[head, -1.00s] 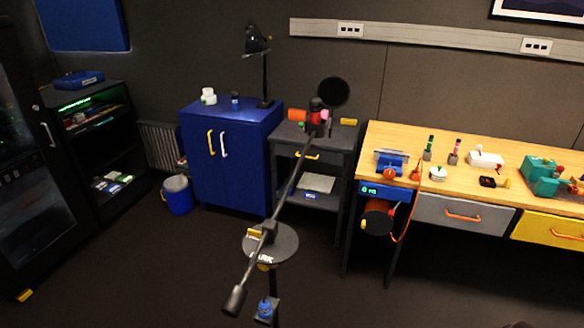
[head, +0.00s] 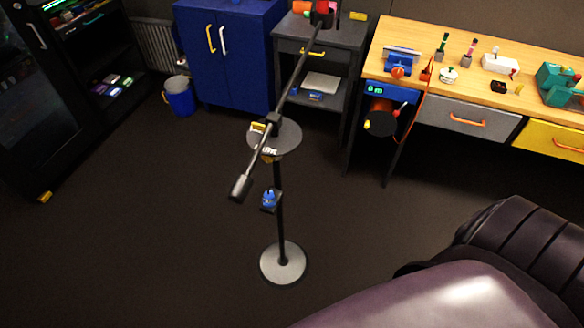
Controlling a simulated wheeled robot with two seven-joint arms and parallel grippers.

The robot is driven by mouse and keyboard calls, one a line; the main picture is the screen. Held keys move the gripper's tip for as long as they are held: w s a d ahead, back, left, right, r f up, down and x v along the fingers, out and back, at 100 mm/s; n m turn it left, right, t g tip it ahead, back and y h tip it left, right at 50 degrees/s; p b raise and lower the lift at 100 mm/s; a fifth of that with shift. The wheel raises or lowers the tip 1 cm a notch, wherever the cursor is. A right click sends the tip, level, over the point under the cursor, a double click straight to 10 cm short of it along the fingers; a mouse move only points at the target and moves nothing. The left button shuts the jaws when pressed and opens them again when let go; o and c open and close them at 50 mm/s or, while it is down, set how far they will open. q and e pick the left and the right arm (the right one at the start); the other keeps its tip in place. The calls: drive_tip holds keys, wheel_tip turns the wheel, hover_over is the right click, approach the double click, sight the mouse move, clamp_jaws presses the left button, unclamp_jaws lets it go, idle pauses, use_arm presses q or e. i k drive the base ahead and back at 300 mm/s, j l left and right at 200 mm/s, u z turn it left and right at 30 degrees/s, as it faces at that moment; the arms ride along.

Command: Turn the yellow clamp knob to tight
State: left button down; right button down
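A stand with a round grey base (head: 283,263) and a dark upright pole (head: 279,220) stands on the floor in the middle. A long boom (head: 298,75) slants across its top, with a dark block at the lower end (head: 241,187). A blue item (head: 269,199) sits on a small holder lower on the pole. Neither of my grippers is in view.
A wooden workbench (head: 440,38) stands at the right, a blue cabinet (head: 234,55) and a dark shelf unit (head: 316,41) behind. A large glossy purple and dark ribbed shape (head: 450,297) fills the lower right; I cannot tell what it is.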

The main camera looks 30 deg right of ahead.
sight(268, 159)
drive_tip(key=i+j+u, duration=0.25)
drive_tip(key=i+u, duration=0.75)
drive_tip(key=i+j+z, duration=0.1)
drive_tip(key=i+z, duration=0.25)
drive_tip(key=i, duration=0.3)
drive_tip(key=i+z, duration=0.2)
drive_tip(key=z, duration=0.3)
drive_tip(key=i+z, duration=0.2)
drive_tip(key=z, duration=0.3)
drive_tip(key=i+j+z, duration=0.15)
drive_tip(key=z, duration=0.35)
